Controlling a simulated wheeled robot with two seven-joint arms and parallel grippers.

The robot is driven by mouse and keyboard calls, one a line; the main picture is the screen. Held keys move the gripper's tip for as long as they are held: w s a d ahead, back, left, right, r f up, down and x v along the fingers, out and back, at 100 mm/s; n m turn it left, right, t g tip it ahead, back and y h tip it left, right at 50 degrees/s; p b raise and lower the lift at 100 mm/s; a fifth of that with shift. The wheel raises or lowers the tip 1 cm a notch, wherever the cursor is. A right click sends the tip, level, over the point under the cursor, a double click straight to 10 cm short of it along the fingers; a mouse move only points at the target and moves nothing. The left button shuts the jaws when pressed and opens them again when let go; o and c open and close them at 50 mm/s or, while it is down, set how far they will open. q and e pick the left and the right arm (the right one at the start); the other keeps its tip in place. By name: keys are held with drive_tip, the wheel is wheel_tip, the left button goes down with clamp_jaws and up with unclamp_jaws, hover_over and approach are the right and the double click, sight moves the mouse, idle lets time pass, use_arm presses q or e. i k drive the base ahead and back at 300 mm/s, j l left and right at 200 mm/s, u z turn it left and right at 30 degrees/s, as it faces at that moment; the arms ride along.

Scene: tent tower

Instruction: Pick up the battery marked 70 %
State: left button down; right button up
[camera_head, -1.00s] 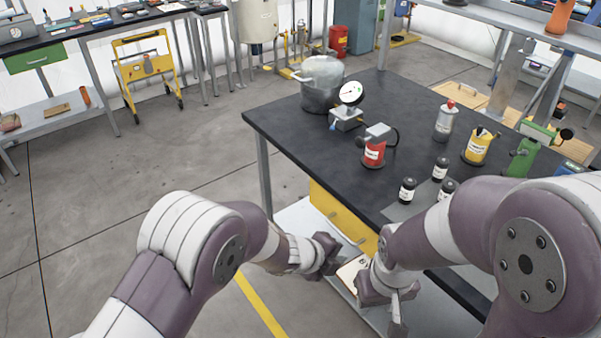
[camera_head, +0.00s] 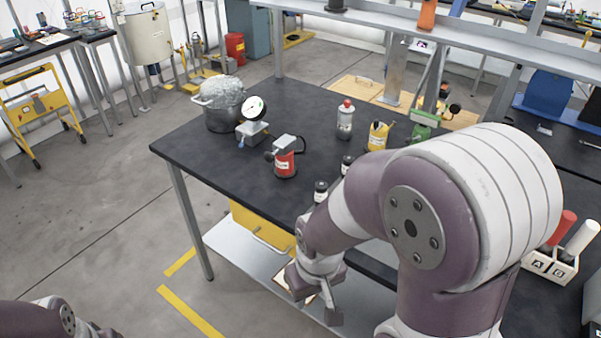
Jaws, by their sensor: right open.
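Two small black cylinders with white labels, which look like the batteries, stand on the dark workbench (camera_head: 225,155). One battery (camera_head: 320,191) is just beyond my right forearm and another battery (camera_head: 347,164) is behind it, partly covered by my arm. The labels are too small to read, so I cannot tell which is marked 70 %. My right gripper (camera_head: 318,300) is open and points down off the front edge of the bench, nearer to me than the batteries and apart from them. My left gripper is out of view; only part of that arm shows at bottom left.
A red can (camera_head: 285,163), a gauge (camera_head: 255,108), a steel pot (camera_head: 222,112), a grey bottle (camera_head: 345,122) and a yellow can (camera_head: 377,137) stand on the bench. A holder (camera_head: 550,266) with red and white cylinders is at right. The left front bench surface is clear.

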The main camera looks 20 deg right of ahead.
sight(321, 187)
drive_tip(key=i, duration=0.15)
drive_tip(key=i+z, duration=0.25)
drive_tip(key=z, duration=0.25)
drive_tip(key=i+j+z, duration=0.1)
drive_tip(key=z, duration=0.35)
drive_tip(key=i+j+z, duration=0.25)
drive_tip(key=z, duration=0.25)
drive_tip(key=i+z, duration=0.5)
drive_tip(key=i+l, duration=0.05)
